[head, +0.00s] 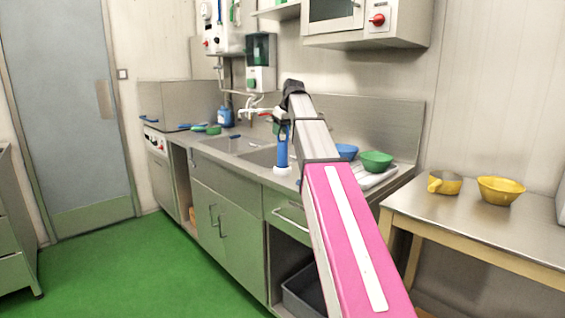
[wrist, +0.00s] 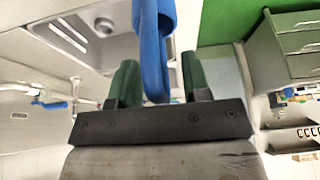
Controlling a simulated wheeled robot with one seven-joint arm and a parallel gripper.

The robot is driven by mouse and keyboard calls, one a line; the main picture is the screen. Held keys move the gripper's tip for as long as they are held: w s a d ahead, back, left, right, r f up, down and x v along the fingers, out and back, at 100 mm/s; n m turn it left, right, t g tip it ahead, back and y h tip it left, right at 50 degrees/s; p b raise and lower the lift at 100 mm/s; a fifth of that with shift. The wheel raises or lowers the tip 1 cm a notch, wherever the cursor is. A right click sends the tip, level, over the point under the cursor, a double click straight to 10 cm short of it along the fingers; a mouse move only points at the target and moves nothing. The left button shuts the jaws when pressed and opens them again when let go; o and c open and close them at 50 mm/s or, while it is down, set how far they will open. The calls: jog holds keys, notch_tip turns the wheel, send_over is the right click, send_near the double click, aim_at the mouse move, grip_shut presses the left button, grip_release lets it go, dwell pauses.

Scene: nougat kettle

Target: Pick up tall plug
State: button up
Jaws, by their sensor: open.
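The tall plug appears to be the upright blue piece with a white foot (head: 282,150), standing at the front edge of the sink counter. In the wrist view a blue looped part (wrist: 153,50), likely its top, reaches down between my fingers. My gripper (wrist: 157,82) has two green fingertips, one on each side of the blue part. Gaps show on both sides, so it is open and not clamped. In the head view my arm hides most of the gripper, with a bit of green just beside the plug's top.
Two sink basins (head: 225,145) lie left of and behind the plug. A blue bowl (head: 346,151) and a green bowl (head: 376,161) sit to the right. A side table (head: 420,207) holds a yellow jug (head: 444,183) and a yellow bowl (head: 500,190). A wall tap (head: 252,112) is behind.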

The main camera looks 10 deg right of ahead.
grip_shut()
jog(key=shift+r, duration=0.1)
